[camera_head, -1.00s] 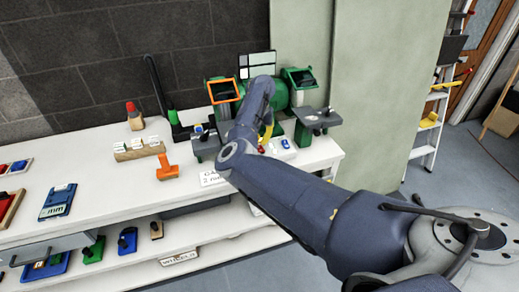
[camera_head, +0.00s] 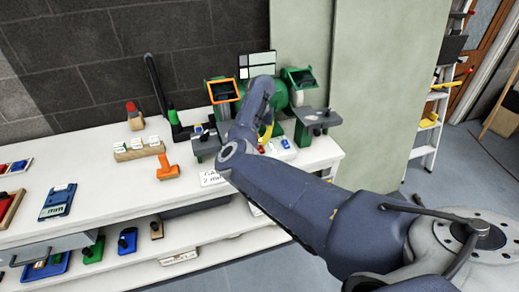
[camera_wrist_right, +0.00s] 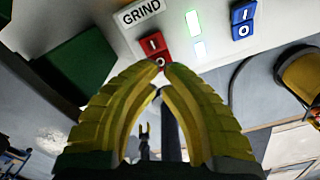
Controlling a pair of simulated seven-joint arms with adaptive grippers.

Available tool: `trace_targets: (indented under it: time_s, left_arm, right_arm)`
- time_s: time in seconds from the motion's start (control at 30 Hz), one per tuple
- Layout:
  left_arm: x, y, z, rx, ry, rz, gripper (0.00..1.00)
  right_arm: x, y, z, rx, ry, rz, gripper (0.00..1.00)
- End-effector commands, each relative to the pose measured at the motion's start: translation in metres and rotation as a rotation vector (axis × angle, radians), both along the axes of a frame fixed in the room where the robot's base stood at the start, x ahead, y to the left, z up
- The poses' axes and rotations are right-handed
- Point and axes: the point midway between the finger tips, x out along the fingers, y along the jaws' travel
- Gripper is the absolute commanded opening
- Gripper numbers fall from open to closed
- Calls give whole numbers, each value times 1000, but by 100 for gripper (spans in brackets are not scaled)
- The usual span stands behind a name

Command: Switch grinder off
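The green bench grinder (camera_head: 281,98) stands on the white bench at the back, partly hidden by my right arm. In the right wrist view, a red rocker switch (camera_wrist_right: 153,46) marked I and O sits beside the GRIND label (camera_wrist_right: 141,12). A blue rocker switch (camera_wrist_right: 243,19) with the same marks is to its right. My right gripper (camera_wrist_right: 163,68) has yellow fingers, their tips together at the lower edge of the red switch. I cannot tell whether they touch it. In the head view this gripper (camera_head: 265,134) is mostly hidden behind its arm. My left gripper is not in view.
Lit pale strips (camera_wrist_right: 195,34) lie between the switches. On the bench, an orange tool (camera_head: 167,168), a wooden block with white tags (camera_head: 139,150) and a blue gauge (camera_head: 57,201) lie left of the arm. A ladder (camera_head: 436,115) stands at right.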

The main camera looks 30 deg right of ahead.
Motion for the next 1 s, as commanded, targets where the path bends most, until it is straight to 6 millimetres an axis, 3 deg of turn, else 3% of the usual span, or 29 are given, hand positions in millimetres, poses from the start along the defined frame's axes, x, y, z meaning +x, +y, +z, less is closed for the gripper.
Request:
trace_targets:
  time_s: [1.0]
  left_arm:
    - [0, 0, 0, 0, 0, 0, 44]
  right_arm:
    - [0, 0, -10, -1, 1, 1, 0]
